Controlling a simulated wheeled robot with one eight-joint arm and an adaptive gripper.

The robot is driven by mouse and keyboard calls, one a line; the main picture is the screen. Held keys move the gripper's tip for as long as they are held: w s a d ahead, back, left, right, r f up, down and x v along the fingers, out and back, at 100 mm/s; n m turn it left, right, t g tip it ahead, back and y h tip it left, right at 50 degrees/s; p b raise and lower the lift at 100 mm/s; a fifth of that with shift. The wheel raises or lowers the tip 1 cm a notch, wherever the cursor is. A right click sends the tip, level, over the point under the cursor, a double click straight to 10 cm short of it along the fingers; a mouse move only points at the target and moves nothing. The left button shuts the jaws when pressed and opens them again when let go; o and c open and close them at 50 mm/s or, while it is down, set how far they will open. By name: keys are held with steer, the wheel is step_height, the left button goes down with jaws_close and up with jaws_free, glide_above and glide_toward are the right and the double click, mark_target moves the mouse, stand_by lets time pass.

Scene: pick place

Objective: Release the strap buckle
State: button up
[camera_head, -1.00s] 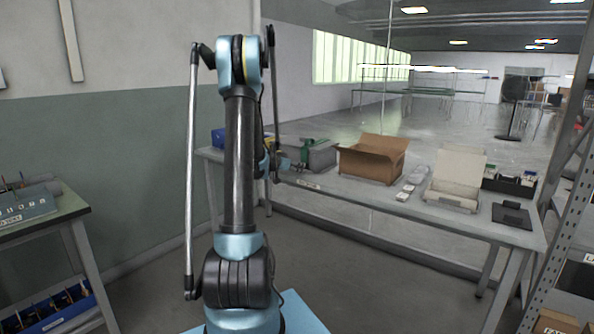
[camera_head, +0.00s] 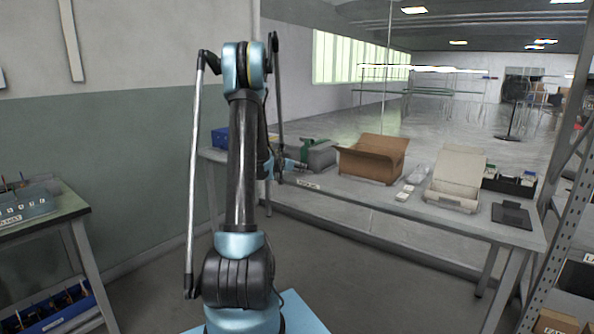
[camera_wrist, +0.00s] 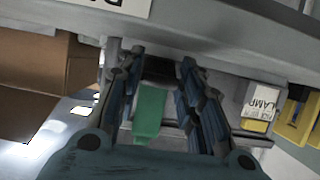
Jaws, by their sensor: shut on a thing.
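A grey case (camera_head: 322,155) stands on the bench, with a green strap (camera_head: 306,146) on its left side. My gripper (camera_head: 301,166) is at the front left of the case. In the wrist view my gripper (camera_wrist: 161,62) has its two dark blue fingers on either side of a dark piece (camera_wrist: 160,68), and they are shut on it. It looks like the strap buckle, but its shape is mostly hidden. The green strap (camera_wrist: 150,112) shows between the fingers, nearer the wrist.
An open cardboard box (camera_head: 372,160) stands right of the case. A blue bin (camera_head: 220,138) is at the bench's left end.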

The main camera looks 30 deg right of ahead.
steer(key=shift+s+a+f+t+h, duration=0.15)
steer(key=shift+f+t+h, duration=0.4)
steer(key=shift+h, duration=0.55)
steer(key=shift+c, duration=0.2)
steer(key=o, duration=1.1)
steer(key=v, duration=1.2)
steer(key=shift+f, duration=0.1)
